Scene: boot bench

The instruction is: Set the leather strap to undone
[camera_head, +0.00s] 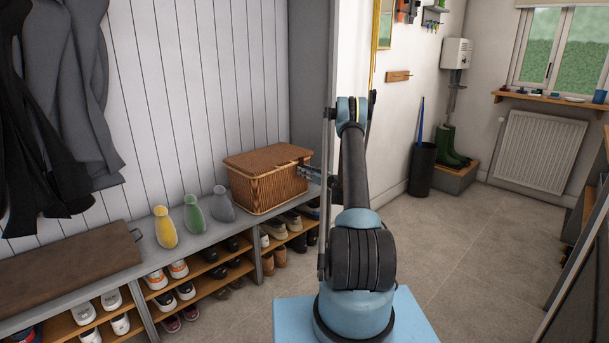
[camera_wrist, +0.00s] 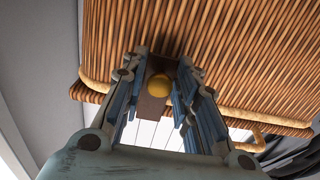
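The wicker basket (camera_head: 262,190) stands on the bench with its lid down. In the wrist view its woven side (camera_wrist: 235,60) fills the upper part. The brown leather strap (camera_wrist: 154,108) shows there with a round brass-yellow stud (camera_wrist: 162,85) on it. My gripper (camera_wrist: 166,77) is open, with one finger on each side of the strap and stud. I cannot tell whether either finger touches the strap. In the head view my gripper (camera_head: 311,173) is at the basket's right end, and the strap cannot be made out there.
The grey bench (camera_head: 150,255) holds yellow, green and grey bottle-shaped objects (camera_head: 194,214) left of the basket, and a brown cushion (camera_head: 70,260). Shoes fill the shelves below. Coats (camera_head: 70,90) hang at the left. The tiled floor (camera_head: 450,245) to the right is clear.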

